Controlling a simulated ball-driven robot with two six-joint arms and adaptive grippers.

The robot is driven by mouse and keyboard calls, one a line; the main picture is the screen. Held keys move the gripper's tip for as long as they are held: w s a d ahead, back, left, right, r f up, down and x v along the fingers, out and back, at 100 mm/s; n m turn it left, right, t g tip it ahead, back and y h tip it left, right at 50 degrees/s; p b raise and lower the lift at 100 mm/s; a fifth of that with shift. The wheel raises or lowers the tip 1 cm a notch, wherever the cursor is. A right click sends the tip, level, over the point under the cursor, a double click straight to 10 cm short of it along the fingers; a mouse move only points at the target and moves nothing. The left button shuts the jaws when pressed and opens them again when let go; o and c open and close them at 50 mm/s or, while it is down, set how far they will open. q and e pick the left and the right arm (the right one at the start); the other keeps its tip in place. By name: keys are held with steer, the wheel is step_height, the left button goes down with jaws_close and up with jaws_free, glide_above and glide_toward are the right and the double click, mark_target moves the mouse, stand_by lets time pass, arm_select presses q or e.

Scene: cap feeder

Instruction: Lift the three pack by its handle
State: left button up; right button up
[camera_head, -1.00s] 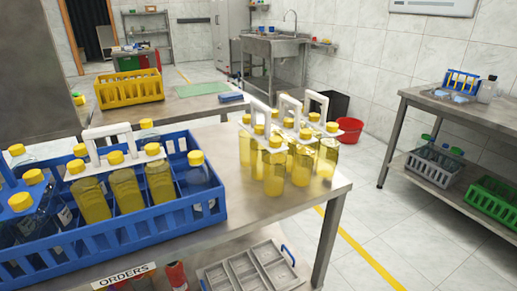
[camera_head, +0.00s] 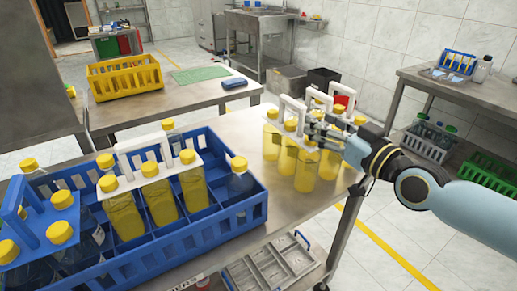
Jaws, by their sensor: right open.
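Yellow-capped bottles of yellow liquid (camera_head: 306,170) stand close together at the right end of the steel table. My right gripper (camera_head: 311,131) comes in from the right, open, in front of these handles and over the caps. It hides part of the carriers, and I cannot tell whether a handle lies between its fingers. Another white-handled pack (camera_head: 140,145) stands in the blue crate. My left gripper is out of view.
A yellow crate (camera_head: 124,81) stands on the table behind. A grey tray (camera_head: 274,265) sits below the front edge.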

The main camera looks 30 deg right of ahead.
mark_target(305, 112)
steer(key=w+b, duration=0.1)
steer(key=w, duration=0.1)
steer(key=w+b, duration=0.1)
steer(key=w, duration=0.1)
steer(key=shift+w+d+f, duration=0.15)
steer(key=shift+w+f, duration=0.05)
steer(key=shift+w, duration=0.15)
steer(key=shift+w+b, duration=0.3)
steer(key=shift+w, duration=0.35)
steer(key=w, duration=0.1)
steer(key=w+b, duration=0.1)
steer(key=w, duration=0.2)
steer(key=shift+w+a+f+b, duration=0.15)
steer(key=shift+w+a+b, duration=0.05)
steer(key=shift+a+b, duration=0.1)
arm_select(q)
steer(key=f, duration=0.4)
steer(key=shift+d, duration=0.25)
arm_select(e)
steer(key=shift+s, duration=0.1)
steer(key=shift+c, duration=0.4)
jaws_close()
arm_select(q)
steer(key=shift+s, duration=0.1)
arm_select(e)
steer(key=shift+r, duration=0.2)
